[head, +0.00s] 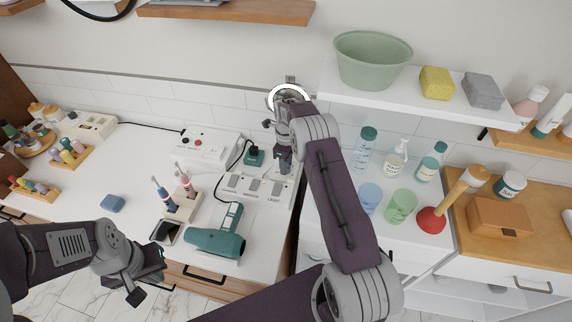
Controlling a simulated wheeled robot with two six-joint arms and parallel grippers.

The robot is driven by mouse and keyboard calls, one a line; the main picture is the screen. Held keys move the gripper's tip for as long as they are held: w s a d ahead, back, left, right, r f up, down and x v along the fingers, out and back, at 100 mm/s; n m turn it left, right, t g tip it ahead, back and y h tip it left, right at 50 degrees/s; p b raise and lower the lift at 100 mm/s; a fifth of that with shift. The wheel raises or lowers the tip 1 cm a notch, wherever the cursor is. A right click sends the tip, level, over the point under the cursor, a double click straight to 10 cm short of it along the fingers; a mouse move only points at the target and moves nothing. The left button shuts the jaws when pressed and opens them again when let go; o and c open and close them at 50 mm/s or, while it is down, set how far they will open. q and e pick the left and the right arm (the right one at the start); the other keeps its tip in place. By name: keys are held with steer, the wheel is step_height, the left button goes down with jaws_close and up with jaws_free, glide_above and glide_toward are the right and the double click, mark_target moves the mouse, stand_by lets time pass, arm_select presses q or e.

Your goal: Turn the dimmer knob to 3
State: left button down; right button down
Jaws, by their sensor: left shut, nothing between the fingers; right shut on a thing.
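A white switch panel (241,197) lies on the counter, with several rocker switches and a label reading LIGHT. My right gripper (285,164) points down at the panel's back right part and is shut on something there. The dimmer knob cannot be made out; the fingers cover that spot, so its setting cannot be read. My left gripper (148,283) is shut and empty, low in front of the counter's edge, left of the teal hair dryer (217,240).
Toothbrushes in a stand (184,198), a white box with red buttons (207,145) and a green plug (254,155) are left of the panel. A shelf with a green bowl (372,61) is at the right. Cups and a plunger (432,219) stand below it.

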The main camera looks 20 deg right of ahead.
steer(key=shift+w+r, duration=0.1)
steer(key=c, duration=1)
jaws_free()
step_height(320, 180, up, 9)
steer(key=shift+b, duration=0.5)
